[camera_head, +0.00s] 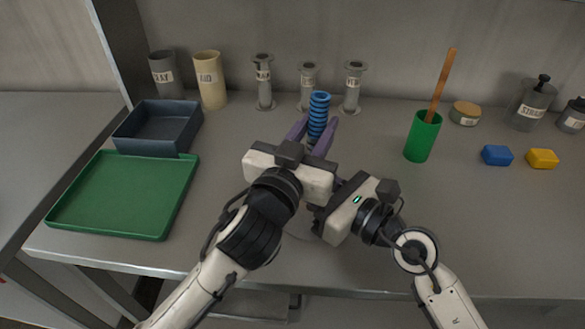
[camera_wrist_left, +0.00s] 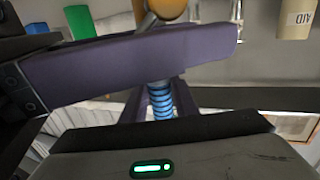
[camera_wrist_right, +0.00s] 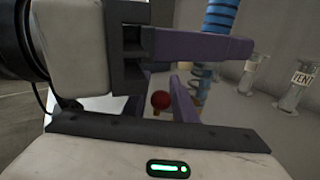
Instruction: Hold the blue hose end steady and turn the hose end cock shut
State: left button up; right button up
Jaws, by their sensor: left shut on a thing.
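The blue ribbed hose end (camera_head: 319,108) stands upright between the purple fingers of my left gripper (camera_head: 314,134). Blue coils also show beyond a finger in the left wrist view (camera_wrist_left: 160,100) and at the top of the right wrist view (camera_wrist_right: 221,16). My left gripper is shut on the hose end. My right gripper (camera_wrist_right: 212,72) is beside it, at a lower right angle, with a gap between its purple fingers. In the head view its fingers are hidden behind my left wrist. A red ball knob (camera_wrist_right: 161,99) shows near those fingers; the cock's body is mostly hidden.
A green tray (camera_head: 125,196) and a dark blue bin (camera_head: 158,127) lie on the left. A green cup (camera_head: 421,137) with a wooden stick stands on the right, with blue (camera_head: 497,155) and yellow (camera_head: 542,158) blocks. Labelled grey vessels (camera_head: 353,88) line the back.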

grip_shut()
jog(key=shift+s+a+r+y, duration=0.15)
jog(key=shift+s+y, duration=0.1)
jog(key=shift+y, duration=0.15)
jog(key=shift+t, duration=0.3)
jog(key=shift+w+d, duration=0.1)
jog(key=shift+d, duration=0.15)
grip_release()
